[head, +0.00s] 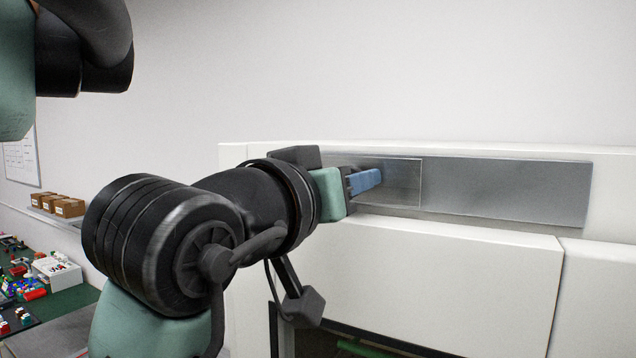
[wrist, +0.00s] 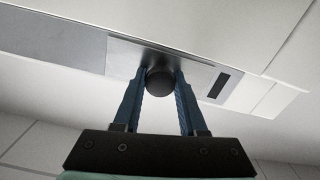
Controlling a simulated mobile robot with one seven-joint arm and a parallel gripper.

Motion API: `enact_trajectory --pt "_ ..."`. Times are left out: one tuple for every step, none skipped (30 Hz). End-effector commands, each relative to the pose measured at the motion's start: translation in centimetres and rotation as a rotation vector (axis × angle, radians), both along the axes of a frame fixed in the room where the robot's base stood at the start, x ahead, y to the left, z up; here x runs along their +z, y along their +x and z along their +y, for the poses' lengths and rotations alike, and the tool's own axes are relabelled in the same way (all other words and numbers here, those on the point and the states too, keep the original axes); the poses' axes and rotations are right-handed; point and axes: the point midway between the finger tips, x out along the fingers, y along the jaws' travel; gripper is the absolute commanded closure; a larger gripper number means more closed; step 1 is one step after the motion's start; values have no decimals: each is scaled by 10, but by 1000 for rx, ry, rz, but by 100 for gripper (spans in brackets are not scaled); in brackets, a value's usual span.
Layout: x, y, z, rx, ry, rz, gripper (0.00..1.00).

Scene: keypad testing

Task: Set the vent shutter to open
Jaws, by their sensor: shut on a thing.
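The vent shutter is a thin grey metal plate (head: 405,182) at the left part of a long grey panel (head: 510,188) on a white cabinet. The plate also shows in the wrist view (wrist: 125,55), with a round black knob (wrist: 160,82) on it. My gripper (head: 372,180) reaches the plate from the left, its blue fingers at the plate's face. In the wrist view my gripper (wrist: 161,76) is shut on the knob, one finger on each side. A dark slot (wrist: 219,86) shows beside the knob in the wrist view. In the head view the knob is hidden.
The white cabinet (head: 470,265) has a ledge just below the panel. The panel right of the plate is bare in the head view. Cardboard boxes (head: 69,207) sit on a shelf at the left, above a table with coloured bricks (head: 30,288).

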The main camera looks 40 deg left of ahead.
Motion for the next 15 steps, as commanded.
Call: enact_trajectory --pt "-2 5 -20 -12 5 0 100" --pt "-1 8 -30 -13 5 -1 100" --pt "-1 10 -41 -13 5 0 100" --pt "-1 12 -50 -14 5 -2 100" --pt "-1 14 -58 -13 3 -1 100" --pt "-1 16 -68 -12 3 -2 100" --pt "-1 18 -74 -10 3 0 100" --pt "-1 19 -80 -10 2 0 100" --pt "-1 21 -87 -9 2 0 100" --pt "-1 22 -91 -8 2 0 100" --pt "-1 23 -94 -7 2 0 100" --pt "-1 23 -97 -5 1 0 100" --pt "-1 23 -99 -4 0 -1 100" --pt "0 24 -101 -5 0 -1 100" --pt "0 24 -102 -5 -1 -1 100"
